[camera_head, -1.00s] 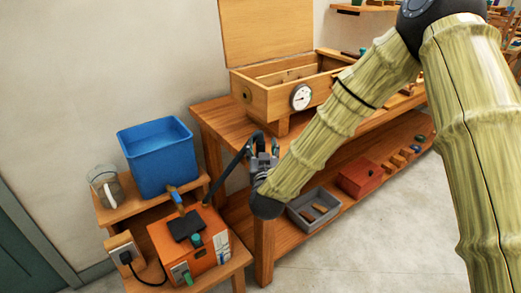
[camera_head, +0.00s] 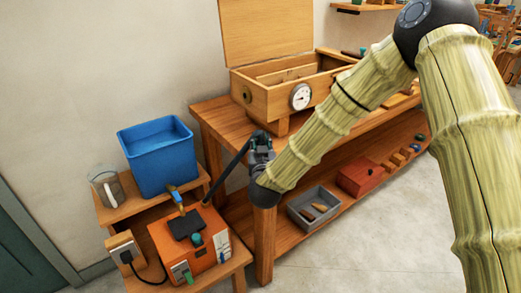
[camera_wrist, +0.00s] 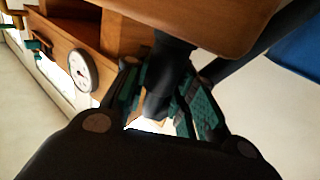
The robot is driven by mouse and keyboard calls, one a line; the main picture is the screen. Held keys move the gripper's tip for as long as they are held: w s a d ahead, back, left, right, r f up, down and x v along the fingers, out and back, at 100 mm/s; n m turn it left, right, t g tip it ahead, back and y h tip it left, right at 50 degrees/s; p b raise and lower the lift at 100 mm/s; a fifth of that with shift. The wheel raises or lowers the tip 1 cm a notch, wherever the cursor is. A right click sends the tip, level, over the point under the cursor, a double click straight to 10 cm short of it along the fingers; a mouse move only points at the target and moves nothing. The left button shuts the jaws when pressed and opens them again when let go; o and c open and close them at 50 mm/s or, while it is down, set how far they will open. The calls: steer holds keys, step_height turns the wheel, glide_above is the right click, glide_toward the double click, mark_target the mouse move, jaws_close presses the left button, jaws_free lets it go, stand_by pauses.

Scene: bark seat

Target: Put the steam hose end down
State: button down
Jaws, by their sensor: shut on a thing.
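My gripper (camera_head: 262,150) is at the near left corner of the wooden bench (camera_head: 217,113) in the head view. The black steam hose (camera_head: 233,168) rises from the orange steam generator (camera_head: 190,245) and bends over at my gripper. In the wrist view, the teal-padded fingers of my gripper (camera_wrist: 163,100) are shut on the dark hose end (camera_wrist: 170,55). The hose (camera_wrist: 248,52) also runs behind the bench corner (camera_wrist: 215,18) there. Whether the hose end touches the bench is hidden.
The open wooden steam box (camera_head: 262,98) with its dial gauge (camera_head: 301,97) stands on the bench. A blue tank (camera_head: 158,160) and a glass jug (camera_head: 106,188) stand at the left. A grey tray (camera_head: 314,209) and red box (camera_head: 360,178) sit on the lower shelf.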

mark_target(261, 142)
steer(key=shift+r, duration=0.75)
step_height(261, 142, up, 2)
steer(key=s+r+y, duration=0.1)
steer(key=s+r, duration=0.1)
steer(key=s, duration=1.4)
steer(key=shift+n, duration=0.4)
steer(key=shift+s+y+p, duration=0.1)
steer(key=shift+y+p, duration=0.2)
steer(key=shift+p, duration=0.15)
steer(key=w, duration=0.5)
steer(key=w+f+p, duration=0.1)
steer(key=w, duration=0.4)
steer(key=w+p, duration=0.1)
steer(key=w, duration=0.5)
steer(key=shift+f, duration=0.4)
steer(key=shift+f+p, duration=0.55)
steer(key=shift+f, duration=1.15)
